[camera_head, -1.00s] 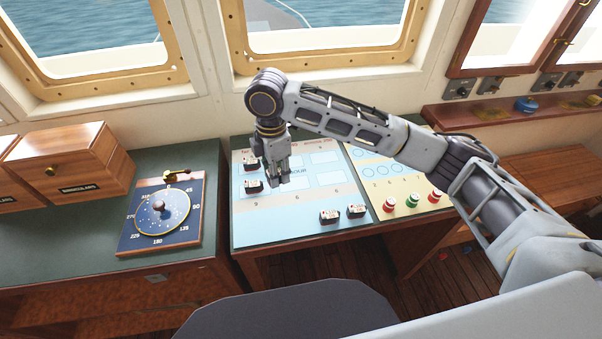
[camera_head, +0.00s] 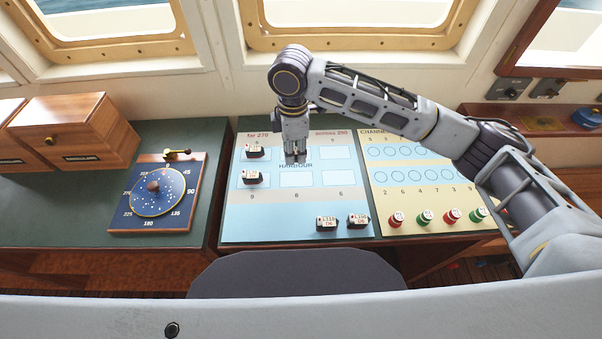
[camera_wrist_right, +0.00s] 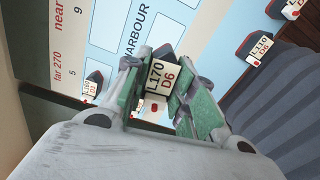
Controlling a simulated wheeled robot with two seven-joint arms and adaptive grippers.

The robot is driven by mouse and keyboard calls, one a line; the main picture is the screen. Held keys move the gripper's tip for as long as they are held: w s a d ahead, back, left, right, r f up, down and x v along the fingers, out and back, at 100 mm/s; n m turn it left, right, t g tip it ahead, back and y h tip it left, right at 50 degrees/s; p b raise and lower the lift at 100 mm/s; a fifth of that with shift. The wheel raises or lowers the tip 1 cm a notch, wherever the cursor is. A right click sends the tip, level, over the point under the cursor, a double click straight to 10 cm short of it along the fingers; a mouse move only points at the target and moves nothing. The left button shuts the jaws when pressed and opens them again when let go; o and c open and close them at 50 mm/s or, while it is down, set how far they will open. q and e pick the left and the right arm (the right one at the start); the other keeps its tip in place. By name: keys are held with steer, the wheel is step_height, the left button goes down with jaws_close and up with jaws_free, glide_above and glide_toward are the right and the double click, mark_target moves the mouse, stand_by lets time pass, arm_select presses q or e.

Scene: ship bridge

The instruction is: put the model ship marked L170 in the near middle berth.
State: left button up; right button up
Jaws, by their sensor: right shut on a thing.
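The model ship marked L170 (camera_wrist_right: 157,78), with D6 below on its pale label, is between the fingers of my right gripper (camera_wrist_right: 160,98) in the right wrist view. My right gripper (camera_head: 295,159) is shut on it and points down over the harbour board. The ship is mostly hidden by the fingers in the head view. The near middle berth (camera_head: 296,180) is an empty outlined rectangle, just in front of the fingertips in the picture. I cannot tell the ship's exact height above the board. My left gripper is not in view.
Model ships stand in the far left berth (camera_head: 256,151) and near left berth (camera_head: 253,178). One marked L110 (camera_head: 326,223) and another ship (camera_head: 357,221) stand at the board's front right. Red and green pieces (camera_head: 424,217) line the yellow board; a compass plate (camera_head: 157,193) lies left.

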steer(key=shift+w+d+m, duration=0.1)
steer(key=shift+w+m, duration=0.05)
steer(key=shift+m, duration=0.15)
steer(key=shift+s+a+m, duration=0.2)
steer(key=shift+a+m, duration=0.05)
steer(key=shift+m, duration=0.15)
steer(key=shift+w+d, duration=0.1)
steer(key=shift+d, duration=0.05)
glide_above(295, 179)
steer(key=shift+f, duration=3.1)
steer(key=shift+f+p, duration=0.3)
steer(key=shift+f, duration=1.6)
